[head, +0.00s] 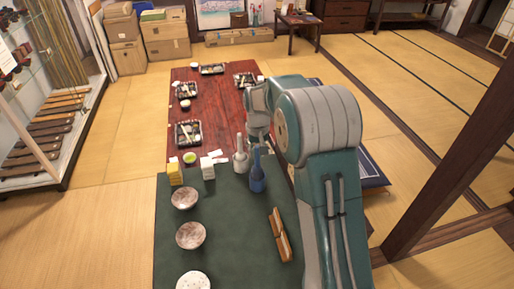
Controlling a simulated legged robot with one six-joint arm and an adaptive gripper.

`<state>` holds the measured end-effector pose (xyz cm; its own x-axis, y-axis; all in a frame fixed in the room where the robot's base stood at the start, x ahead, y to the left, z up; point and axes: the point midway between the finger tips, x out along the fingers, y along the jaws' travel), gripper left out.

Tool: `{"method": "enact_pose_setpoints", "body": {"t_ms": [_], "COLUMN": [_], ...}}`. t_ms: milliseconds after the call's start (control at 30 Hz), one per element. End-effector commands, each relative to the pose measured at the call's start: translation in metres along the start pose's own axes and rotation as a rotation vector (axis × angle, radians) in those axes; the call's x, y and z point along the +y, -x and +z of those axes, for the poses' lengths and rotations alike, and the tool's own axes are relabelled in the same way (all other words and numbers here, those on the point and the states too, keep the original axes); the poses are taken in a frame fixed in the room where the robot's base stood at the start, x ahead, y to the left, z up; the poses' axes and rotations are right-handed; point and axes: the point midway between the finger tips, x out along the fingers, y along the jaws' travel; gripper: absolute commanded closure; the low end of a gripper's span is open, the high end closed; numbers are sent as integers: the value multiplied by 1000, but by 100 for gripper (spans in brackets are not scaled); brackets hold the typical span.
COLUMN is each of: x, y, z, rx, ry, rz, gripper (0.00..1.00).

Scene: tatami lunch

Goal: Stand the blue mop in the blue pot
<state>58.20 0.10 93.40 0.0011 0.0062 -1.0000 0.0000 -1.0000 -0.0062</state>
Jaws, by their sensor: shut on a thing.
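The blue pot (257,185) stands upright on the dark green mat, right of the grey pot. The blue mop (256,158) is upright, its narrow upper part showing directly above the pot mouth. It looks lined up with or inside the pot, but I cannot tell how deep it sits or whether it rests on the bottom. My gripper (265,147) is at the mop's top, shut on it; the fingers are small and partly hidden by my arm. A grey pot (240,164) with a pale mop standing in it is close on the left.
Yellow (175,178) and white (208,172) boxes stand left of the pots. Bowls (190,235) line the left of the green mat (225,260). A wooden item (279,236) lies right. Set trays (188,133) are on the red table (210,98) behind.

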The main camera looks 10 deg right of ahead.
Motion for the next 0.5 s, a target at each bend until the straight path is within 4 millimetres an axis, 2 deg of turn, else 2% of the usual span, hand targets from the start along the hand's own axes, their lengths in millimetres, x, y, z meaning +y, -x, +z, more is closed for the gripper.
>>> {"method": "enact_pose_setpoints", "body": {"t_ms": [400,433,500], "x": [0,0,0], "y": [-4,-4,-4], "z": [0,0,0], "rx": [0,0,0], "ry": [0,0,0], "rz": [0,0,0], "gripper": [100,64,37]}}
